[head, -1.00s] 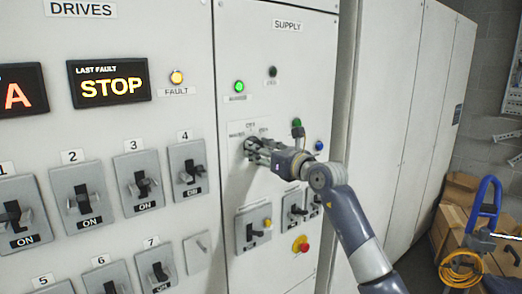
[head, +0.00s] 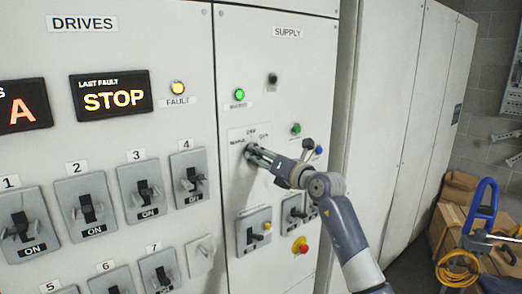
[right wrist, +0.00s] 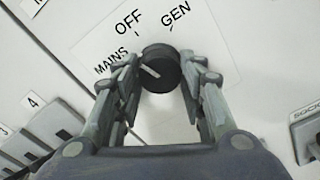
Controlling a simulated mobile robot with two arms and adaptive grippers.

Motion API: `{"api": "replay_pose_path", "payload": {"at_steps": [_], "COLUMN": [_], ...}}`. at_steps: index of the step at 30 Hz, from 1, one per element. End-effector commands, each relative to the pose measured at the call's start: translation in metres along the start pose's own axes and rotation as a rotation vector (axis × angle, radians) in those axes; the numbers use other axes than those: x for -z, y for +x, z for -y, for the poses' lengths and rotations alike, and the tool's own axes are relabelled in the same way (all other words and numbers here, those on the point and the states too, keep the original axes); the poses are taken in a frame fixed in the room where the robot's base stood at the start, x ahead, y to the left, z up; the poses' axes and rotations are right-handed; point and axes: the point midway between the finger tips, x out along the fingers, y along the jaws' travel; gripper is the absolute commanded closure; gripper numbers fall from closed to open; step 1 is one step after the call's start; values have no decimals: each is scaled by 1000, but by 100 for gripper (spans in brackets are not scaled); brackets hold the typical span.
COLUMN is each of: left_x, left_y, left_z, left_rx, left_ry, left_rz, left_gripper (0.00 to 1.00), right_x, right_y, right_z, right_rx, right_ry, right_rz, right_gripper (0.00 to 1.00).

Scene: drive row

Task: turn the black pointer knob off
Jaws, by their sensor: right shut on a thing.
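The black pointer knob (right wrist: 163,66) sits on a white label plate (right wrist: 95,30) marked MAINS, OFF and GEN. Its white pointer line points up-left, toward MAINS. My right gripper (right wrist: 160,82) is shut on the knob, one finger on each side of it. In the head view my right gripper (head: 254,153) reaches the plate from the right, and its fingers mostly hide the knob. My left gripper is not in view.
A green lamp (head: 239,95) is lit above the plate. Rows of breaker handles (head: 145,189) are at the left, and a red stop button (head: 300,245) is below right. A blue hand truck (head: 483,205) and cardboard boxes (head: 446,222) stand at the far right.

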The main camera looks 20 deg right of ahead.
Motion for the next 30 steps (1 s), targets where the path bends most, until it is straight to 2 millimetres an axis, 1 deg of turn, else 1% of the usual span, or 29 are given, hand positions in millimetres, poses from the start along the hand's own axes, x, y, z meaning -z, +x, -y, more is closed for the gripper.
{"api": "replay_pose_path", "payload": {"at_steps": [1,3,12,19,30], "left_x": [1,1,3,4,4], "left_y": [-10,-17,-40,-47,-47], "left_z": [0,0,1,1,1], "left_rx": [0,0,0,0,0], "left_ry": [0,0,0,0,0], "left_rz": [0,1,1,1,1], "left_gripper": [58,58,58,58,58], "right_x": [-3,-2,-2,0,1], "right_y": [0,0,0,0,0], "right_z": [-3,-2,-1,0,0], "right_rx": [0,1,1,1,1], "right_ry": [43,97,272,334,347], "right_rz": [-3,-4,-2,-3,-2], "right_gripper": [86,86,86,87,87]}}
